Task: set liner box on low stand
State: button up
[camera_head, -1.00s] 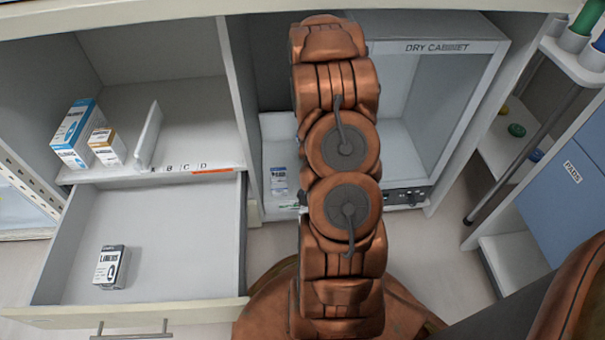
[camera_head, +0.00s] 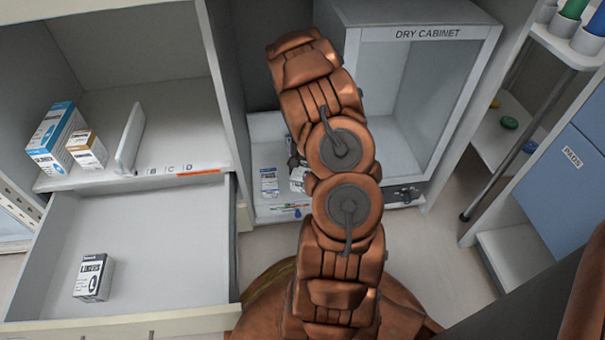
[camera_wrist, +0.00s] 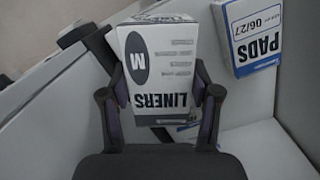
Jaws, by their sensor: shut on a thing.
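My gripper (camera_wrist: 160,98) is shut on a white and grey box marked LINERS and M (camera_wrist: 165,50), with one finger on each side of it. In the head view my arm hides most of the gripper (camera_head: 294,161), and a small part of the held box (camera_head: 298,178) shows beside the arm. It is over or at a low white stand (camera_head: 264,150) left of the dry cabinet. I cannot tell whether the box touches the stand. Another white and dark box (camera_head: 93,278), its label hard to read, stands in the open drawer at lower left.
A blue and white PADS box (camera_wrist: 255,35) is close to the right of the held box; a similar small box (camera_head: 269,182) stands on the low stand. The dry cabinet (camera_head: 422,36) is to the right. The open drawer (camera_head: 150,260) and shelf boxes (camera_head: 57,140) are left.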

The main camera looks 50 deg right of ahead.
jog(key=shift+w+d+f+b, duration=0.15)
jog(key=shift+w+d+b, duration=0.15)
jog(key=shift+w+d, duration=0.5)
jog(key=shift+w+d+f, duration=0.15)
jog(key=shift+d+f, duration=0.05)
notch_tip(320, 180, down, 3)
jog(key=b, duration=0.2)
jog(key=shift+f+b, duration=0.1)
jog(key=shift+b, duration=0.2)
jog(key=o, duration=1.3)
